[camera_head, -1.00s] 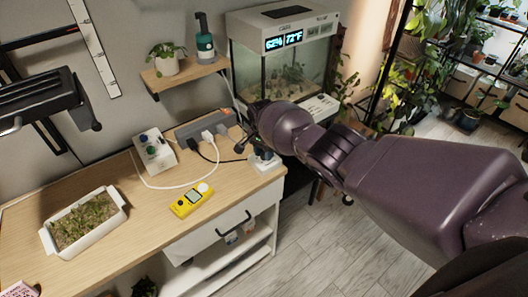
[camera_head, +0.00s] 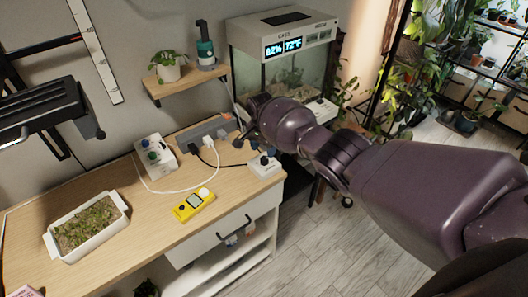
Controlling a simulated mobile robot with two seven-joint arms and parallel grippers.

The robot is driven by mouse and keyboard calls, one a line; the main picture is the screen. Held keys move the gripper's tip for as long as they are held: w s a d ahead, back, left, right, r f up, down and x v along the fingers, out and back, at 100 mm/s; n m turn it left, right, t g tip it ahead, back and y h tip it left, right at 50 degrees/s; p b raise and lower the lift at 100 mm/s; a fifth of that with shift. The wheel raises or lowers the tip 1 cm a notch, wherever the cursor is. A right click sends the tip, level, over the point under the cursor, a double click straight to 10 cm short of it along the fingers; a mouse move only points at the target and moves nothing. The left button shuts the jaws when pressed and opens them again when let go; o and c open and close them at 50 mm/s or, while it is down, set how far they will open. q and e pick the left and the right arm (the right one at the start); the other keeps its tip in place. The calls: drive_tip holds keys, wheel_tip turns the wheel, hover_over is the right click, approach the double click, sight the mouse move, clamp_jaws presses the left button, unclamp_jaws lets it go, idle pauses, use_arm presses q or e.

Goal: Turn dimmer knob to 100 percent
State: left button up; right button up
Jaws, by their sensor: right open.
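A small white box with a dark blue knob (camera_head: 263,160) stands at the right end of the wooden desk. Another white box (camera_head: 154,154) with a green and a blue knob stands further left; I cannot tell from the markings which knob is the dimmer. My right arm comes in from the right, and its gripper (camera_head: 243,122) is above and behind the right-hand box, apart from it. The gripper is open and holds nothing that I can see; its fingertips are mostly hidden by my own wrist. My left gripper is out of view.
A grey power strip (camera_head: 203,131) with plugs and cables lies behind the boxes. A yellow meter (camera_head: 194,205) and a white seedling tray (camera_head: 88,227) rest on the desk (camera_head: 145,215). A glass terrarium (camera_head: 288,72) stands behind my right gripper.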

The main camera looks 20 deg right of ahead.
wheel_tip(320, 180, up, 6)
drive_tip(key=shift+r+p, duration=0.25)
drive_tip(key=shift+p, duration=0.15)
drive_tip(key=shift+w+a, duration=0.1)
drive_tip(key=w+a+r+n+t+y, duration=0.1)
drive_tip(key=w+a+r+n+t, duration=0.4)
drive_tip(key=w+r+n+t, duration=0.25)
drive_tip(key=n+t+y, duration=0.3)
drive_tip(key=n+t, duration=0.3)
drive_tip(key=t, duration=0.1)
hover_over(262, 157)
drive_tip(key=s+a, duration=0.1)
drive_tip(key=a, duration=0.3)
drive_tip(key=s+d+f+h, duration=0.1)
drive_tip(key=s+d+f, duration=0.3)
drive_tip(key=s, duration=0.8)
drive_tip(key=s+d+f+m+g+h+b, duration=0.1)
drive_tip(key=s+d+f, duration=0.3)
drive_tip(key=s+f, duration=0.5)
drive_tip(key=s+d+f+m+g+h+b, duration=0.1)
drive_tip(key=s+d+f, duration=0.3)
drive_tip(key=s, duration=1.2)
wheel_tip(262, 157, down, 3)
drive_tip(key=shift+s+d+f+h, duration=0.1)
drive_tip(key=shift+s+d+h, duration=0.05)
drive_tip(key=shift+h, duration=0.25)
